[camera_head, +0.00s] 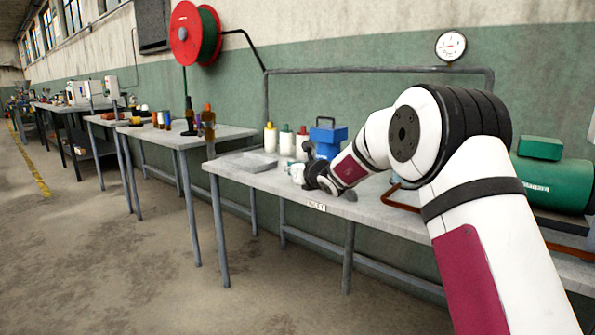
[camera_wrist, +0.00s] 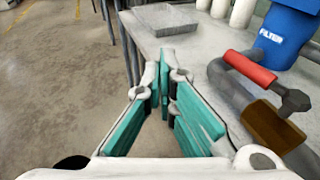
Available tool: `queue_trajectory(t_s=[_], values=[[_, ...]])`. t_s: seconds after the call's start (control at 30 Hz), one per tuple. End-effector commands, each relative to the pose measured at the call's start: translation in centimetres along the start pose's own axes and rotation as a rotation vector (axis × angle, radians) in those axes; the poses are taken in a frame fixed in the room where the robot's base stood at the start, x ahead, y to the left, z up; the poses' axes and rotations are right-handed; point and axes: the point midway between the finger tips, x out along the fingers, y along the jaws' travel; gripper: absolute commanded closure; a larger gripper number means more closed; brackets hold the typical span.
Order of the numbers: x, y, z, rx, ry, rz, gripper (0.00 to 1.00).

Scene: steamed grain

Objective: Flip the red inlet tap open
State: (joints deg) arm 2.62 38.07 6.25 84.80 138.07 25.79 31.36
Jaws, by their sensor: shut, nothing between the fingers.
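The red tap handle (camera_wrist: 250,68) shows in the wrist view, to the right of my gripper (camera_wrist: 166,76). It is a red-sleeved lever joined to a dark end piece, above a grey pipe (camera_wrist: 228,88) and a brass-coloured body (camera_wrist: 272,124). My gripper has teal finger pads; its tips are together and empty, apart from the handle. In the head view my gripper (camera_head: 296,172) is over the bench near its front edge. I cannot make out the red handle in the head view.
A blue filter housing (camera_wrist: 288,36) stands behind the tap; it also shows in the head view (camera_head: 328,138). Several pale bottles (camera_head: 270,139) stand at the back. A green tank (camera_head: 552,183) is at right.

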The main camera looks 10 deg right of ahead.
Motion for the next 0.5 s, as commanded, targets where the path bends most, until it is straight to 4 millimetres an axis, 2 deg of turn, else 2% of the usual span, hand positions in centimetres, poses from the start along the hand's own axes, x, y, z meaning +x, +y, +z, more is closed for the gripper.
queue_trajectory(t_s=[0.1, 0.2, 0.5], values=[[-1.0, 1.8, 0.2, 0.0, 0.001, 0.002, 1.0], [-1.5, 2.6, 0.3, -0.001, 0.001, 0.001, 1.0], [-2.0, 3.3, 0.4, 0.001, 0.0, -0.001, 1.0]])
